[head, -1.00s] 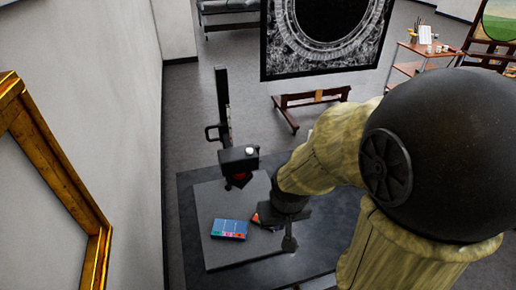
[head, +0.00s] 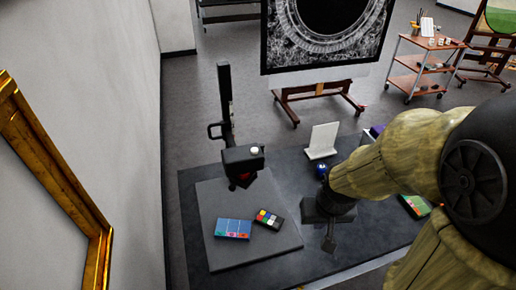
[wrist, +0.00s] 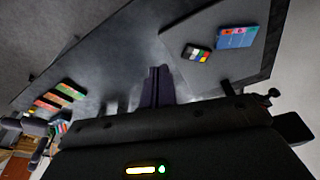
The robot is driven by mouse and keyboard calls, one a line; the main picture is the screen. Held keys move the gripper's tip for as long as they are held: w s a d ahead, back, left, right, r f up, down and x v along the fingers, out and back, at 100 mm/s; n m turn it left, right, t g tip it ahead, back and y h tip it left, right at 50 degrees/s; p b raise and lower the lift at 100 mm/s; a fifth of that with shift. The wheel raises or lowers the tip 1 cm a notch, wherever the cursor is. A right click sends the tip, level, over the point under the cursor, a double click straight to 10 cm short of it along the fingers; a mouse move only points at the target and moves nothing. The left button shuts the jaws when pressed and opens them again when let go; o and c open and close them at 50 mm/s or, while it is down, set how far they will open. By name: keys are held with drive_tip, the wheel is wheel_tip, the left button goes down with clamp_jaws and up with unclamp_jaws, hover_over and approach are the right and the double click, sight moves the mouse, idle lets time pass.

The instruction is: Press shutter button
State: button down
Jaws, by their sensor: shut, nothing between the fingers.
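A black camera (head: 242,161) is mounted on an upright column (head: 225,105) over a grey baseboard (head: 220,255) in the head view. A round pale button (head: 255,150) sits on top of the camera and is in plain sight. My gripper (head: 329,246) points down over the dark table, right of the baseboard and apart from the camera. Its fingers (wrist: 157,72) are shut with nothing between them in the wrist view. I cannot make out the button in the wrist view.
A blue card box (head: 233,228) and a colour chart (head: 268,219) lie on the baseboard. A white card (head: 322,141) and a blue ball (head: 321,171) stand behind my gripper. A gilt frame (head: 60,170) hangs at left. Space above the camera looks clear.

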wheel_tip(320, 180, up, 20)
drive_tip(key=n+t+y+p, duration=0.2)
drive_tip(key=y+p, duration=0.4)
drive_tip(key=p, duration=0.4)
hover_over(256, 151)
drive_tip(key=shift+f, duration=0.1)
drive_tip(key=shift+f, duration=0.15)
wheel_tip(256, 151, down, 7)
drive_tip(key=b, duration=0.5)
drive_tip(key=shift+f, duration=0.15)
drive_tip(key=shift+w+f+b, duration=0.1)
drive_tip(key=shift+f+b, duration=0.6)
drive_tip(key=shift+b, duration=0.25)
drive_tip(key=shift+f+b, duration=0.4)
drive_tip(key=shift+b, duration=0.25)
